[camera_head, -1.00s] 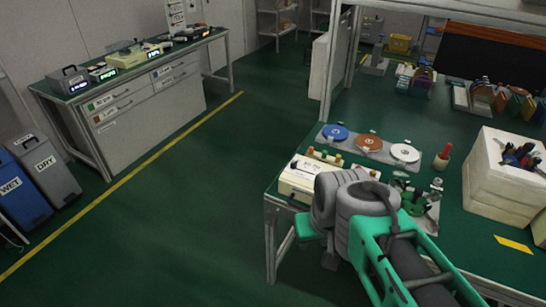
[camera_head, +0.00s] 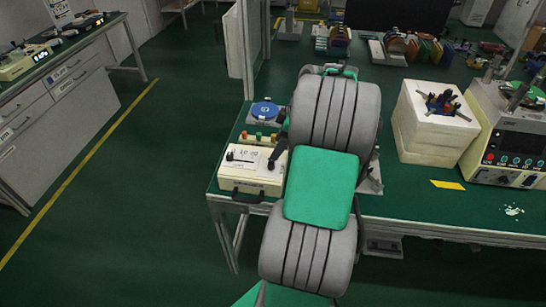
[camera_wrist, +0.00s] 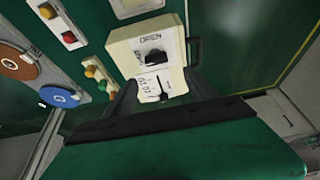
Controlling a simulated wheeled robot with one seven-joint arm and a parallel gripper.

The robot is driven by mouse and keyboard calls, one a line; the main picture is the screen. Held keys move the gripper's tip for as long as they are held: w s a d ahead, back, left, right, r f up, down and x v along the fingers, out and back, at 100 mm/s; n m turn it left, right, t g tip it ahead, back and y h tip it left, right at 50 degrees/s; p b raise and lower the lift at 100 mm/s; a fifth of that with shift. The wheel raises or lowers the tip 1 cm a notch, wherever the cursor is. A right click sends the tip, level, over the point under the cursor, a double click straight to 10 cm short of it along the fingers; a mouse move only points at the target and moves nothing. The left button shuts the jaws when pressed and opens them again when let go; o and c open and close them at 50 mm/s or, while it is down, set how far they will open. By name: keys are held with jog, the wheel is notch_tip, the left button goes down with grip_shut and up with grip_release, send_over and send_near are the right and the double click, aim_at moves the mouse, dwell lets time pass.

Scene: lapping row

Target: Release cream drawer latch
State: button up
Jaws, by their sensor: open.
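The cream drawer box (camera_head: 240,178) stands on the green bench at its left front corner, with a black handle (camera_head: 247,196) on its front. In the wrist view, the box (camera_wrist: 125,47) shows a black latch knob (camera_wrist: 154,57) on a white plate marked OPEN. A second white label with a dark slider (camera_wrist: 163,95) lies nearer. The handle (camera_wrist: 195,50) shows at the right. My gripper (camera_wrist: 160,92) is open, its dark fingers spread either side of the nearer label. The knob is beyond the fingertips; contact cannot be told. In the head view my arm hides most of the gripper.
Coloured buttons (camera_head: 262,137) and a blue disc (camera_head: 265,109) sit behind the box. A white foam block (camera_head: 425,130) with tools and a cream machine (camera_head: 508,140) stand to the right. The floor (camera_head: 130,220) left of the bench is clear.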

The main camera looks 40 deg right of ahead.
aim_at(271, 161)
jog(key=x, duration=0.5)
jog(key=d+x, duration=0.1)
jog(key=x, duration=0.1)
jog(key=shift+f, duration=0.5)
jog(key=shift+s, duration=0.1)
jog(key=shift+c, duration=0.3)
jog(key=c, duration=1.3)
